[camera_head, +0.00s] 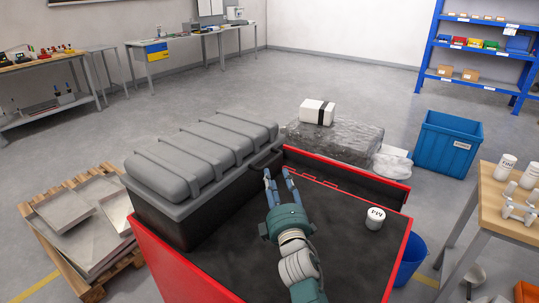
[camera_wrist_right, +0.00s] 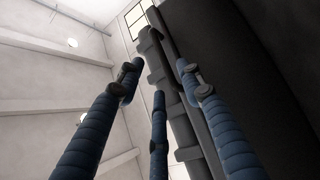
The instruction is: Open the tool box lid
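The tool box is a long dark box (camera_head: 190,226) with a grey ribbed lid (camera_head: 205,150). The lid lies down on the box. My right gripper (camera_head: 279,172) is beside the box's right side, near the far end of the lid, above the red cabinet's dark top. Its blue fingers look spread, with nothing seen between them. In the right wrist view the fingers (camera_wrist_right: 155,85) point up along the box's grey rim (camera_wrist_right: 170,95) and dark side (camera_wrist_right: 235,50). I cannot tell whether any finger touches the lid. My left gripper is not in view.
The box stands on a red cabinet (camera_head: 378,284) with a small white canister (camera_head: 375,218) at right. A pallet with metal plates (camera_head: 80,215) is at left. A blue bin (camera_head: 446,143) and wooden table (camera_head: 500,205) stand right.

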